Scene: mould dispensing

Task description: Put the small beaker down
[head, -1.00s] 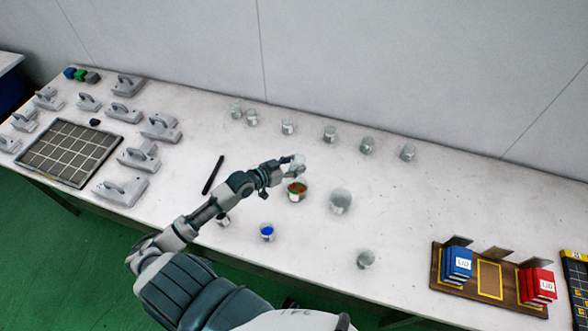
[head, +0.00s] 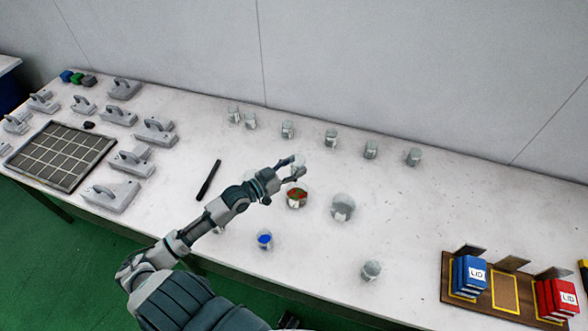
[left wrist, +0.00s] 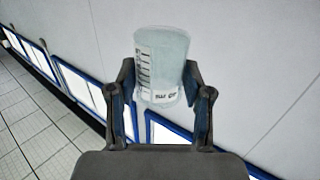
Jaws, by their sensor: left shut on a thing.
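My left gripper (head: 294,173) is over the middle of the table in the head view, just above a beaker with red and green contents (head: 297,197). In the left wrist view the left gripper (left wrist: 162,95) is shut on the small beaker (left wrist: 162,60), a clear beaker with printed markings on its side. In the head view the small beaker (head: 298,160) is partly hidden by the fingers and looks held above the table. My right gripper is not in view.
A larger clear beaker (head: 342,207) stands right of the red-green one. A blue-filled beaker (head: 265,239) and an empty beaker (head: 371,271) stand nearer the front. Several beakers line the back. A black stick (head: 209,180) lies left. Open table (head: 440,205) lies to the right.

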